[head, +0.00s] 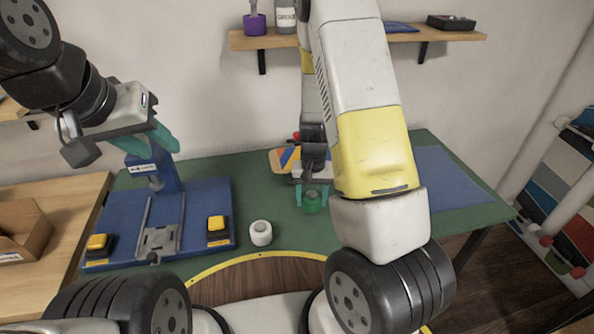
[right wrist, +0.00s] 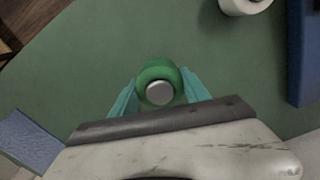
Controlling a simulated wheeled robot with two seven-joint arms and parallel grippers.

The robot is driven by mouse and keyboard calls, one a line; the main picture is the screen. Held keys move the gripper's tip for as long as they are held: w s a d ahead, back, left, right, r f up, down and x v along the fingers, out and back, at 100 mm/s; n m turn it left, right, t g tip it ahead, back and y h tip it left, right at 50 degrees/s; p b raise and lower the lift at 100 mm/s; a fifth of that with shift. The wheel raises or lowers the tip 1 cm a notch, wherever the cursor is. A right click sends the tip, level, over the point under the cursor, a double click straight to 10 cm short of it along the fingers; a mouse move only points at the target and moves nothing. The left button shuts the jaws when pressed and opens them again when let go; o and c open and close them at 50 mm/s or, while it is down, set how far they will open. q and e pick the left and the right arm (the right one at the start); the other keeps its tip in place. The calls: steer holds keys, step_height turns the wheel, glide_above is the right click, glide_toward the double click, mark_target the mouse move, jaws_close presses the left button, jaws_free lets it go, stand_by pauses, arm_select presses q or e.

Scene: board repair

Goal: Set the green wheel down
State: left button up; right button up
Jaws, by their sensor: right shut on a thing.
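The green wheel (head: 311,205) is between the teal fingers of my right gripper (head: 311,194), low over the green mat (head: 285,215). In the right wrist view the green wheel (right wrist: 160,72) shows its pale round hub, with a finger of my right gripper (right wrist: 160,98) on either side. The gripper is shut on the wheel. I cannot tell whether the wheel touches the mat. My left gripper (head: 152,142) is raised at the left, in front of the blue press; its finger opening is unclear.
A blue press base (head: 190,205) with yellow buttons fills the left. A patterned board (head: 283,160) lies behind the right gripper. A blue pad (head: 450,180) is at the right. Mat around the green wheel is bare.

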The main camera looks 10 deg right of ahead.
steer(key=w, duration=0.8)
steer(key=shift+w+f, duration=0.2)
steer(key=shift+f, duration=0.2)
steer(key=shift+w+d+f, duration=0.1)
steer(key=shift+w+f, duration=0.05)
steer(key=shift+f, duration=1.6)
steer(key=o, duration=1.5)
steer(key=shift+f, duration=0.1)
steer(key=shift+o, duration=0.2)
